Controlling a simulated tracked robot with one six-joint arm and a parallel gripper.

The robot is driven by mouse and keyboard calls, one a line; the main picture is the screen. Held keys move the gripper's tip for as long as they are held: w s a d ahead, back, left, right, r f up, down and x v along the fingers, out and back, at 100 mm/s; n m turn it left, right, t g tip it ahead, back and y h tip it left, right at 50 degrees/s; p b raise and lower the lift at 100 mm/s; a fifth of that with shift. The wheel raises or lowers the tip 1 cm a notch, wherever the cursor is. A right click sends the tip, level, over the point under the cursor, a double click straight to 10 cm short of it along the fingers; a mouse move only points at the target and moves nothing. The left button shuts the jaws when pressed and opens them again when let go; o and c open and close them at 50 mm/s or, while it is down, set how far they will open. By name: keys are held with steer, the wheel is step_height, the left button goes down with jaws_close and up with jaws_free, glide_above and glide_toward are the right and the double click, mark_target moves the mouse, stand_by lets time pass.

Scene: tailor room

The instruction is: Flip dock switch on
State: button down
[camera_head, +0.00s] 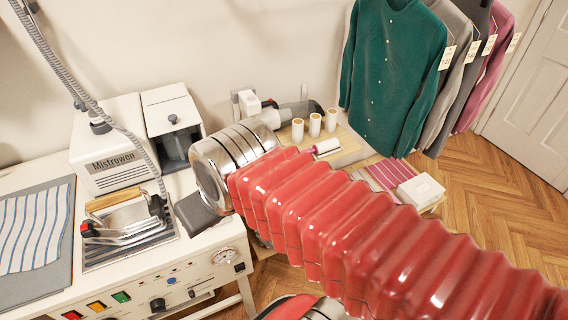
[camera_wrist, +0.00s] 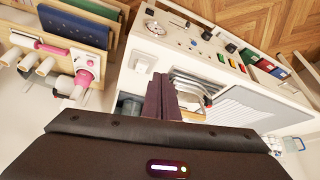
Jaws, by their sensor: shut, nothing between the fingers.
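My gripper (camera_wrist: 161,82) is shut and empty; its dark fingers point into the middle of the wrist view. In the head view it shows as a dark block (camera_head: 196,217) at the right end of the white ironing table, partly hidden by my arm. A white square plate with a raised middle (camera_wrist: 142,63) lies just left of the fingertips in the wrist view, near the table's end, apart from them in the picture. It may be the dock switch; its position is too small to tell. The head view does not show this plate clearly.
The ironing table carries an iron (camera_head: 125,218), a white Mistrowen unit (camera_head: 108,150) and striped cloth (camera_head: 32,228). Thread spools (camera_head: 315,124) and a white box (camera_head: 420,190) stand on the wooden table beyond my arm. Shirts (camera_head: 393,70) hang at the back.

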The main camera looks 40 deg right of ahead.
steer(key=w+d+f+m+y, duration=0.6)
steer(key=w+d+f+m, duration=0.5)
steer(key=w+d+m, duration=0.5)
steer(key=s+d+f+m+t, duration=0.1)
steer(key=d+f+m+t, duration=0.1)
steer(key=d+f+m, duration=0.3)
steer(key=s+d+f+m+t+h, duration=0.1)
steer(key=d+f+m, duration=0.4)
steer(key=d, duration=0.8)
steer(key=s+d+f+m+t+h, duration=0.1)
steer(key=d+f+m+t, duration=0.3)
steer(key=d, duration=0.5)
steer(key=shift+s+d+f+m, duration=0.2)
steer(key=shift+s+f+m, duration=0.65)
steer(key=shift+m, duration=0.35)
steer(key=shift+w, duration=0.1)
